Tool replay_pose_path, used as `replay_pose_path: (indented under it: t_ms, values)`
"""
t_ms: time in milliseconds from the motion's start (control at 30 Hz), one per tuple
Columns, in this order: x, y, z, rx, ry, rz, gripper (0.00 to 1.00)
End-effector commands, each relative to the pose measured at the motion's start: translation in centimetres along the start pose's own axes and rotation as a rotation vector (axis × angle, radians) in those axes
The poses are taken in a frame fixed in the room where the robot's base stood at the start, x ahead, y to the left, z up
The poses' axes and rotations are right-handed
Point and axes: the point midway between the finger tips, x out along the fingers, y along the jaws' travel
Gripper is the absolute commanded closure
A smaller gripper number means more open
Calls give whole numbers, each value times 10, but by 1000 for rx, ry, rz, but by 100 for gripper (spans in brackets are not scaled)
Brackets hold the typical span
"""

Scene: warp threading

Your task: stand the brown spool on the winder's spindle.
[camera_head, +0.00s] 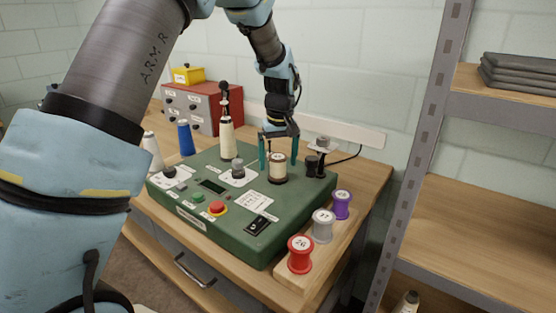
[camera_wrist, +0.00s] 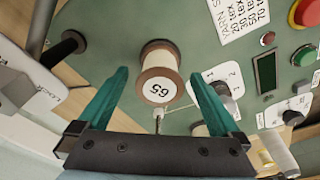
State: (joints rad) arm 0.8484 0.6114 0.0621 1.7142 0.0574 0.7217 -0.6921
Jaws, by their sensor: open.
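The brown spool (camera_head: 278,168), with brown flanges and cream thread, stands upright on the back right of the green winder (camera_head: 170,188). The wrist view shows its numbered top label (camera_wrist: 158,88). My gripper (camera_head: 278,153) is open, pointing down just above the spool. In the wrist view, its teal fingers (camera_wrist: 158,76) are on either side of the spool, with gaps between them and it.
A wooden rack (camera_head: 284,283) holds red (camera_head: 300,262), grey (camera_head: 322,232) and purple (camera_head: 342,210) spools at the winder's right. A metal shelf (camera_head: 415,150) rises at right.

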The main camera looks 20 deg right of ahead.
Motion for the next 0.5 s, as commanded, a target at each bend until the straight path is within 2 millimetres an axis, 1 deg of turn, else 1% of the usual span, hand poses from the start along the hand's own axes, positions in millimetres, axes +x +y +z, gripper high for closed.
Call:
replay_pose_path:
  t_ms: [67,167,500]
  values:
    - [-4,0,0,0,1,1,0]
    - [-14,1,-1,0,4,3,0]
    - [-79,0,0,0,4,3,0]
